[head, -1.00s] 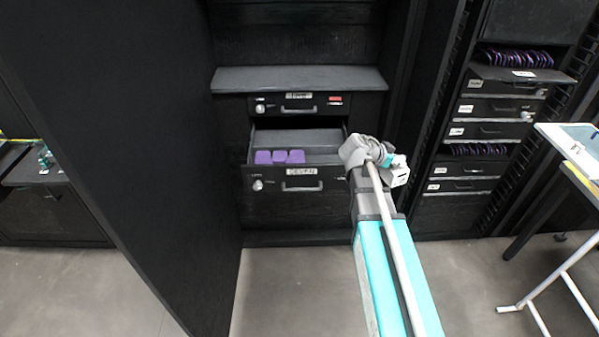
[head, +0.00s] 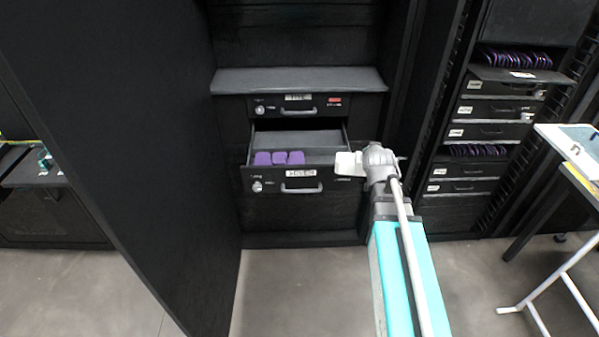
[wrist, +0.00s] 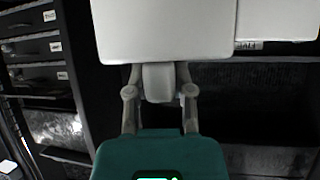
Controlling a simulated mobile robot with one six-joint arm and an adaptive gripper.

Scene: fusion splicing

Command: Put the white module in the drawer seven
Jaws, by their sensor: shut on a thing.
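The white module (head: 347,163) is held at the end of my gripper (head: 368,162), at the right front corner of the open drawer seven (head: 317,172). In the wrist view the white module (wrist: 165,30) fills the top middle, between the fingers of my gripper (wrist: 160,82), which is shut on it. Drawer seven is pulled out. Several purple modules (head: 279,158) sit in its front left, and the rest of its visible floor looks empty. Its front right corner is hidden behind the module.
A closed drawer (head: 298,105) and a grey ledge (head: 298,79) are above the open one. A tall black panel (head: 110,120) stands on the left. A rack with labelled drawers (head: 485,130) and a table (head: 580,145) are on the right.

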